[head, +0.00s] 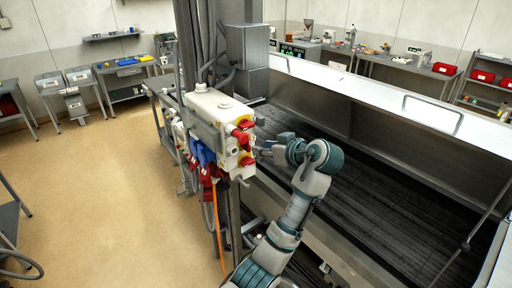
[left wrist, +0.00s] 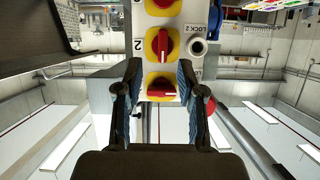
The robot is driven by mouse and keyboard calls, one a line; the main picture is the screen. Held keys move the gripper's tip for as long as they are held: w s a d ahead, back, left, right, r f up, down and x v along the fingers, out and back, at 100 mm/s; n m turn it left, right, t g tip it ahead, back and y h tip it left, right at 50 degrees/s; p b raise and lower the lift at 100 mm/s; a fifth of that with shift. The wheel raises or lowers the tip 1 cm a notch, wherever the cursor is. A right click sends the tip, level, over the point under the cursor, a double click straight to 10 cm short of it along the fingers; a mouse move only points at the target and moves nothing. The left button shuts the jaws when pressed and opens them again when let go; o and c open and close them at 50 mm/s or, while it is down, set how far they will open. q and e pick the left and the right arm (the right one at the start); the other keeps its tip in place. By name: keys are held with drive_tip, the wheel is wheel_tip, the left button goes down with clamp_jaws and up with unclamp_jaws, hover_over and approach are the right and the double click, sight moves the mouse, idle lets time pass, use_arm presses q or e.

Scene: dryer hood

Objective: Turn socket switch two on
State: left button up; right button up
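The white socket box (head: 213,108) carries red rotary switches on yellow plates. In the left wrist view the switch beside the printed "2" (left wrist: 162,45) has its handle near vertical, slightly tilted. A lower red switch (left wrist: 160,88) has its handle lying sideways and shows between my fingers. Another yellow-backed switch (left wrist: 163,5) is cut off at the top edge. My left gripper (left wrist: 159,64) is open and empty, its fingers on either side of the switch column. In the head view the left gripper (head: 262,150) is just right of the box face. Contact cannot be told. My right gripper is not seen.
Blue and red plugs (head: 205,160) and hanging cables are below the box. A metal column (head: 246,60) stands behind it. A large dark trough with a metal rim (head: 400,95) fills the right. Open floor (head: 110,190) is on the left.

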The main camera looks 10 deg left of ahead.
use_arm(q)
drive_tip(key=v, duration=0.5)
drive_tip(key=shift+d+r, duration=0.1)
drive_tip(key=shift+d, duration=0.3)
